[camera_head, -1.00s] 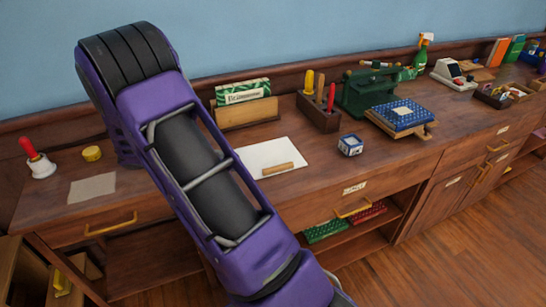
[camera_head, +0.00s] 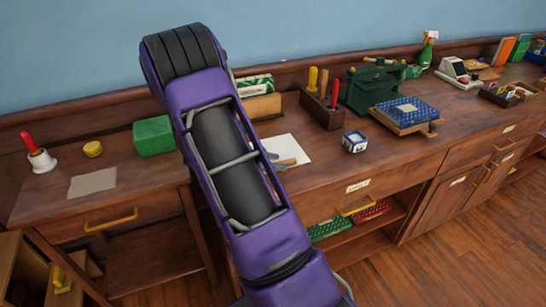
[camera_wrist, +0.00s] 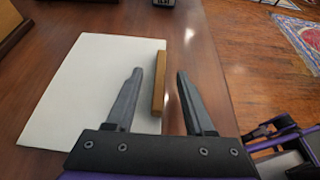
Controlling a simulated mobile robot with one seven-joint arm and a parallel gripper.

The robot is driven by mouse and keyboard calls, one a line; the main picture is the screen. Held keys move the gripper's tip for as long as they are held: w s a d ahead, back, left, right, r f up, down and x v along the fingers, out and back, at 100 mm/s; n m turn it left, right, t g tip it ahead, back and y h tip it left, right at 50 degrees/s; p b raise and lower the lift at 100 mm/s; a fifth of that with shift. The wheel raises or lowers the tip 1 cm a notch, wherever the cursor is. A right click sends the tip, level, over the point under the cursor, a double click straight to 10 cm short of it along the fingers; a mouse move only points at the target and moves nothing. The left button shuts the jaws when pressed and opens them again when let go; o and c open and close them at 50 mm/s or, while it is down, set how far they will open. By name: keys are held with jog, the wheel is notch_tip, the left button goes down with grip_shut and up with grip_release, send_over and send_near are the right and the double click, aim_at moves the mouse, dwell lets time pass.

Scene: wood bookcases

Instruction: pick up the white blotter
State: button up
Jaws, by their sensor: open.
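The white blotter (camera_head: 288,146) is a flat white sheet on the bench top, partly hidden by my arm in the head view. It fills the left of the wrist view (camera_wrist: 80,85). A wooden strip (camera_wrist: 159,82) lies along its edge. My gripper (camera_wrist: 160,72) is open and empty. In the wrist view its left finger overlaps the sheet and its right finger is past the sheet's edge, with the strip showing between them. The height of the fingertips above the bench is unclear.
A dark tool holder (camera_head: 321,108) stands behind the blotter, and a small blue-white cube (camera_head: 355,141) sits to its right. A green box (camera_head: 153,136) stands left of my arm. The bench top between the blotter and its front edge is clear.

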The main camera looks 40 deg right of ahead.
jog(key=shift+s+d+f, duration=0.1)
jog(key=shift+d+f, duration=0.2)
jog(key=shift+d, duration=0.25)
grip_shut()
